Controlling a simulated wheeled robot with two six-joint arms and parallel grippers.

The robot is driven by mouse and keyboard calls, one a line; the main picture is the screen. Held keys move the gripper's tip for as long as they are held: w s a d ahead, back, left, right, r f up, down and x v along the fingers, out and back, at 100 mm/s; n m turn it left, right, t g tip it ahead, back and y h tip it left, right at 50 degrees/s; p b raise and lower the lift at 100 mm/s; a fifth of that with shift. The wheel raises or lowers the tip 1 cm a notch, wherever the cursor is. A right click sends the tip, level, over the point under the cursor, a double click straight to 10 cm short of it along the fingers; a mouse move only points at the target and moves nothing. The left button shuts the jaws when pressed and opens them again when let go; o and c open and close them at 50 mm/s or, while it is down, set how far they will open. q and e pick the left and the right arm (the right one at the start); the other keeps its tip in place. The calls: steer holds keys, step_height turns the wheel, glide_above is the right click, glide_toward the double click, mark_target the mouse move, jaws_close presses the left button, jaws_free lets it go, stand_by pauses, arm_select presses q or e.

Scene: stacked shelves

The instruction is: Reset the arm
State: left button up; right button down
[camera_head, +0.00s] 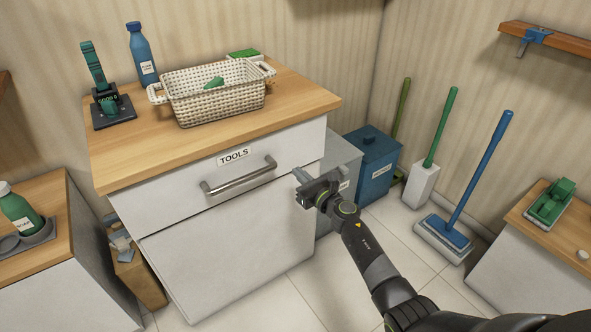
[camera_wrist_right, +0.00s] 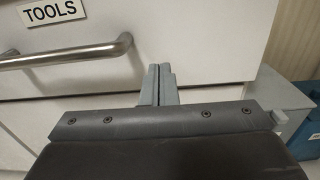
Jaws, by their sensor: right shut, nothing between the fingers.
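My right gripper (camera_head: 299,178) is shut and empty. It is in front of the white cabinet's right side, just right of the drawer handle (camera_head: 240,178). In the right wrist view its two grey fingers (camera_wrist_right: 157,84) are together, beside the right end of the metal handle (camera_wrist_right: 70,55) and apart from it. The drawer (camera_head: 180,190) carries a TOOLS label (camera_head: 233,157) and appears shut. My right arm reaches in from the lower right. My left gripper does not show.
On the wooden top are a wicker basket (camera_head: 215,103), a blue bottle (camera_head: 142,55) and a black holder (camera_head: 112,112). A grey bin (camera_head: 341,160) and blue bin (camera_head: 377,165) stand right of the cabinet. A blue mop (camera_head: 478,175) stands on open tiled floor near a right-hand counter (camera_head: 525,225).

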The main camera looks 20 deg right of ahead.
steer(key=p+v, duration=0.1)
steer(key=v, duration=0.5)
steer(key=s+d+f+m+g+h+p, duration=0.3)
steer(key=s+d+f+m+g, duration=0.1)
steer(key=s+f+m, duration=0.85)
steer(key=s+d+f+m+g+h+p, duration=0.3)
steer(key=s+d+f+m+h+p, duration=0.15)
steer(key=s+f+m, duration=0.8)
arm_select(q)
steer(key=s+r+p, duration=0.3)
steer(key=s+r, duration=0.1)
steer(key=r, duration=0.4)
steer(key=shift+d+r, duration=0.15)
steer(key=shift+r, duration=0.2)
arm_select(e)
steer(key=s+f+m+g, duration=0.3)
steer(key=s+m, duration=0.2)
steer(key=s, duration=0.6)
steer(key=s+f+m+g, duration=0.3)
steer(key=s+m, duration=0.2)
steer(key=s, duration=0.6)
steer(key=s+a+f+m+g, duration=0.1)
steer(key=s+f+m+g, duration=0.2)
steer(key=s, duration=0.8)
steer(key=shift+s+f+m+y, duration=0.2)
steer(key=shift+f+m+y, duration=0.25)
steer(key=shift+m, duration=0.65)
